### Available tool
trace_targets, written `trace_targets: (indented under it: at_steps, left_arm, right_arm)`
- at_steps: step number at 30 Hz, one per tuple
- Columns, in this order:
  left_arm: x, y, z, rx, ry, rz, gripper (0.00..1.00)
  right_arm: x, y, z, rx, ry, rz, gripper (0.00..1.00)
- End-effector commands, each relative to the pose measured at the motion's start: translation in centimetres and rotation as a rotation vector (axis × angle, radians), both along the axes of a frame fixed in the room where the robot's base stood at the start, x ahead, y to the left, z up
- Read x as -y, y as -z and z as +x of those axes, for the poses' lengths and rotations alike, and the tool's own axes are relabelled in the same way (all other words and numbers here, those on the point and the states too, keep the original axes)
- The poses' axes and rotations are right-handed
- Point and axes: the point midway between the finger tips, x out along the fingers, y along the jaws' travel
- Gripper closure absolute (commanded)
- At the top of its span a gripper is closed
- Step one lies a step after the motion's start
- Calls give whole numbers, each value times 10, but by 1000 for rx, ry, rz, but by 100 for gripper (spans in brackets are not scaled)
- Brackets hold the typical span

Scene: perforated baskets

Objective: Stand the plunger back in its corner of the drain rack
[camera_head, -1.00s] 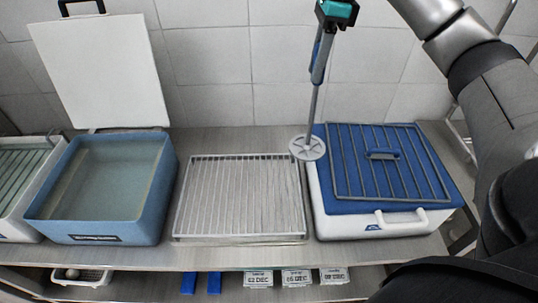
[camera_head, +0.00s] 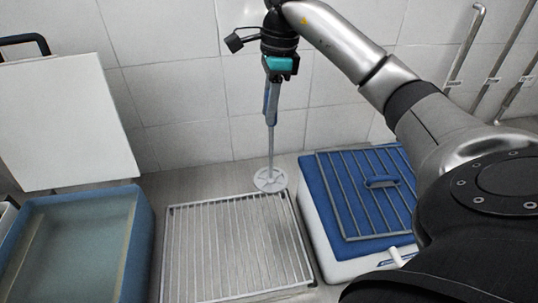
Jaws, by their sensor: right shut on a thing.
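The plunger (camera_head: 270,179) hangs upright, with a blue-grey handle on top, a thin rod and a round pale perforated disc at the bottom. My right gripper (camera_head: 273,78) is shut on the top of its handle. The disc shows just above the back right corner of the drain rack (camera_head: 210,255), a pale wire grid lying on the counter. I cannot tell whether the disc touches the rack or the counter. My left gripper is not in view.
A blue-lidded white cooler (camera_head: 333,222) with a wire grid on top stands right of the rack. A blue water basin (camera_head: 140,250) stands to the left, with a white board (camera_head: 65,125) behind it. The tiled wall (camera_head: 180,95) closes the back.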

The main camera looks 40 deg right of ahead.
Motion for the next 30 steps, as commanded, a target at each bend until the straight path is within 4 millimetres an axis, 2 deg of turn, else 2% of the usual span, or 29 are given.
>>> trace_targets:
  at_steps: [7,12,19,25,30]
  left_arm:
    - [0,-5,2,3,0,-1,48]
    - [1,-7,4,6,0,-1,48]
    - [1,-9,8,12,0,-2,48]
    - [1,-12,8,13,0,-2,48]
    - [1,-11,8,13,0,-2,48]
  right_arm:
    - [0,53,-1,-3,1,1,100]
    - [0,79,0,1,2,1,100]
    - [0,96,0,2,0,-1,100]
    - [0,123,0,2,0,1,100]
    - [1,126,0,4,0,-1,100]
